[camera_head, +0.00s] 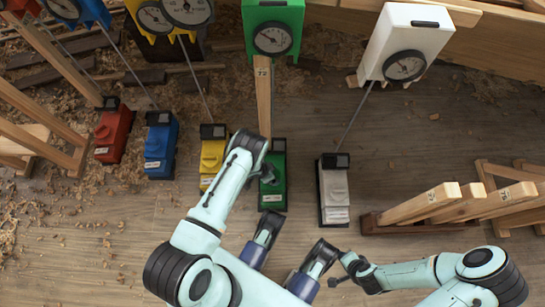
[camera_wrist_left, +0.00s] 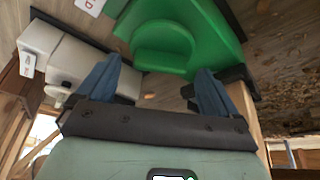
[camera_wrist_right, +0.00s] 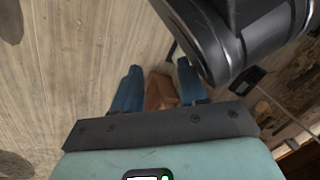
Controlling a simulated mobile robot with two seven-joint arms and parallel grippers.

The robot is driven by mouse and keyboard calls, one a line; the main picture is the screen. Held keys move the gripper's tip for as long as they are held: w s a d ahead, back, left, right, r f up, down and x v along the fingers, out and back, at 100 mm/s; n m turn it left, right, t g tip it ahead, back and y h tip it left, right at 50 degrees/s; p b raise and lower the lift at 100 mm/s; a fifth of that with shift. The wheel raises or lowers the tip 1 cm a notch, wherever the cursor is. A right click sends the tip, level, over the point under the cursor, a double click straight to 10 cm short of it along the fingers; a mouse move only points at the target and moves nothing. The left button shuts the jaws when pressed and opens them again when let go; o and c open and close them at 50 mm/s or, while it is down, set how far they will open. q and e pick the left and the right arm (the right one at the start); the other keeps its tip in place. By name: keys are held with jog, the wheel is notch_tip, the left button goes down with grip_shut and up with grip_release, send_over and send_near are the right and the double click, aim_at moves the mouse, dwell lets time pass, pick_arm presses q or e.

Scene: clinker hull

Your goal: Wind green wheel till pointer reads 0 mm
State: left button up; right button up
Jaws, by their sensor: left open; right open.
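The green wheel (camera_wrist_left: 168,42) is a rounded green knob on a green block, seen large in the left wrist view. My left gripper (camera_wrist_left: 157,88) is open just short of it, with its two blue fingers spread to either side; I cannot tell whether they touch. In the head view the green block (camera_head: 273,190) is partly hidden by my left forearm. The green gauge box (camera_head: 273,14) stands beyond it with a round dark dial (camera_head: 273,39); its pointer reading is too small to tell. My right gripper (camera_wrist_right: 158,80) is open, above the floor and well apart from the wheel.
Red (camera_head: 113,133), blue (camera_head: 160,148), yellow (camera_head: 212,160) and white (camera_head: 334,190) blocks stand to either side of the green one. A wooden post (camera_head: 263,95) rises behind the green block. A wooden rack (camera_head: 425,205) stands at the right. Shavings litter the floor.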

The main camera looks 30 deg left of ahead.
pick_arm(q)
jog(key=shift+x, duration=0.95)
pick_arm(e)
jog(key=shift+s+d+f+g, duration=0.15)
jog(key=shift+s+f+g, duration=0.25)
jog(key=shift+s+f, duration=0.45)
jog(key=shift+s+r, duration=0.1)
jog(key=shift+r, duration=0.05)
pick_arm(q)
jog(key=c, duration=1.1)
jog(key=shift+o, duration=0.3)
jog(key=shift+b, duration=0.5)
jog(key=m+b, duration=0.1)
jog(key=m+h+b, duration=0.1)
jog(key=m+b, duration=0.1)
jog(key=shift+w+a+g, duration=0.15)
jog(key=shift+g, duration=0.25)
jog(key=shift+m+g+h, duration=0.3)
jog(key=shift+m, duration=0.7)
jog(key=m+g, duration=0.1)
jog(key=m, duration=0.2)
jog(key=m+g+h, duration=0.1)
jog(key=m, duration=0.2)
jog(key=shift+w, duration=0.1)
pick_arm(e)
jog(key=s+f+g, duration=0.2)
jog(key=s+f, duration=0.2)
jog(key=s, duration=0.2)
jog(key=shift+s+d+m, duration=0.3)
jog(key=shift+s+d, duration=0.1)
